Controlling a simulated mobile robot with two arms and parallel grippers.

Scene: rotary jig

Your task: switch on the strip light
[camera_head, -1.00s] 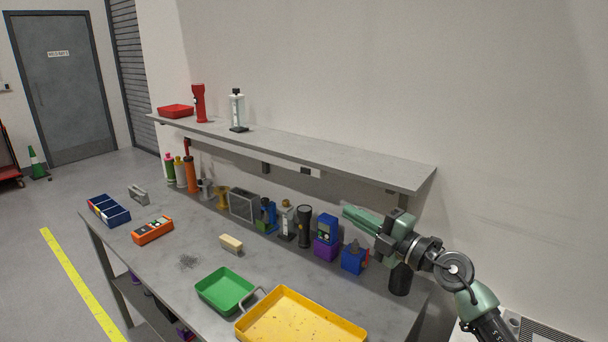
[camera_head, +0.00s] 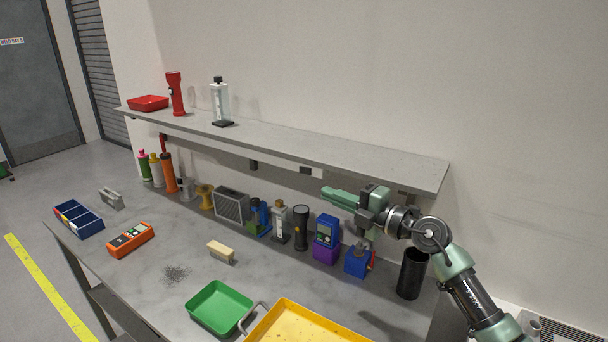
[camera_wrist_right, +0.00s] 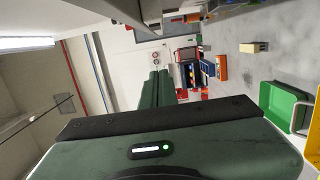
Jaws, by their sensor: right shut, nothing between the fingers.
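A small pale fitting (camera_head: 312,171) with dark ends hangs at the underside of the wall shelf (camera_head: 290,151); I cannot tell whether it is the strip light's switch. No lit strip shows under the shelf, and its underside is mostly hidden in the head view. My right gripper (camera_head: 324,193) is shut and empty, its green fingers pointing left just below the fitting in the picture. I cannot tell whether it touches anything. In the right wrist view the shut fingers (camera_wrist_right: 157,88) point away from the camera. My left gripper is not in view.
Beneath the gripper stand a blue-and-purple stack (camera_head: 326,239), a blue vise-like block (camera_head: 357,261), a black flashlight (camera_head: 301,228) and a black cup (camera_head: 412,273). Green (camera_head: 220,307) and yellow (camera_head: 310,325) trays lie in front.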

